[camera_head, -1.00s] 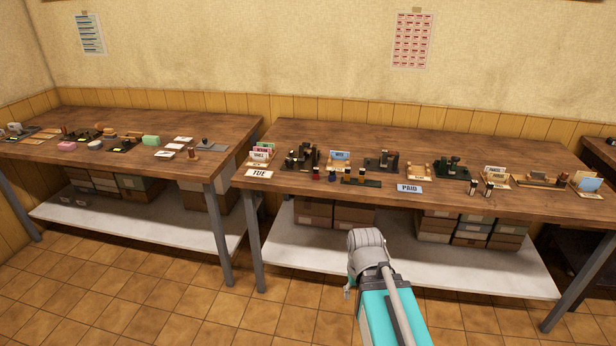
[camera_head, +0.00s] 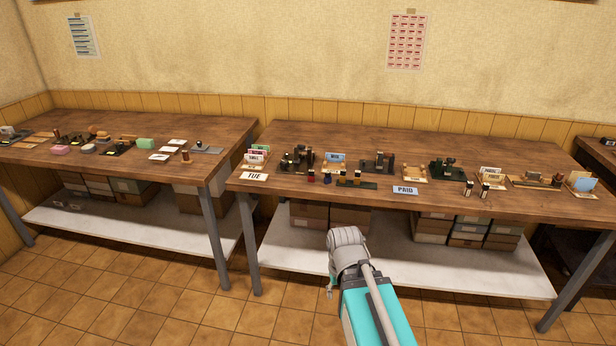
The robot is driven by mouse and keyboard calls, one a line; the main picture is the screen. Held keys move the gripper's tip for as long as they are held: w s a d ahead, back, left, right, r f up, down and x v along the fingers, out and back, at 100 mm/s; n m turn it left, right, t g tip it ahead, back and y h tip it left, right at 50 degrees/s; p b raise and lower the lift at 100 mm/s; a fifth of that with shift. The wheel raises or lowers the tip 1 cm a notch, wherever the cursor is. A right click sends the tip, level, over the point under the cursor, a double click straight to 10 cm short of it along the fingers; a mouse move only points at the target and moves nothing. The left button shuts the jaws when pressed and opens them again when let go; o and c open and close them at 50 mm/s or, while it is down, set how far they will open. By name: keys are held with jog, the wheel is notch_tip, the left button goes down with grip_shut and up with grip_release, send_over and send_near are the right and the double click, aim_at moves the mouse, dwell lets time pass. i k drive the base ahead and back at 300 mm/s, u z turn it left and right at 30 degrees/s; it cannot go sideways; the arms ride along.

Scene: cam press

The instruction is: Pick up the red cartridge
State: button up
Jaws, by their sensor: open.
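The red cartridge (camera_head: 311,177) is a small, dark red upright piece near the front edge of the right table (camera_head: 290,202), left of a blue piece (camera_head: 327,180). It is too small to show detail. The grey end of my arm (camera_head: 345,250) is low in front of this table, well apart from the cartridge. A small part of my gripper (camera_head: 331,289) shows at its lower left; most of the gripper is hidden. Nothing is seen held.
Black stamp presses (camera_head: 297,160) stand close behind the cartridge. A dark tray (camera_head: 356,183), a PAID card (camera_head: 405,190) and a TUE card (camera_head: 255,177) lie along the front. A white lower shelf (camera_head: 380,262) with boxes is under the table. A second table (camera_head: 110,170) stands left.

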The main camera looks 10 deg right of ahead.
aim_at(311, 177)
jog(key=i, duration=0.95)
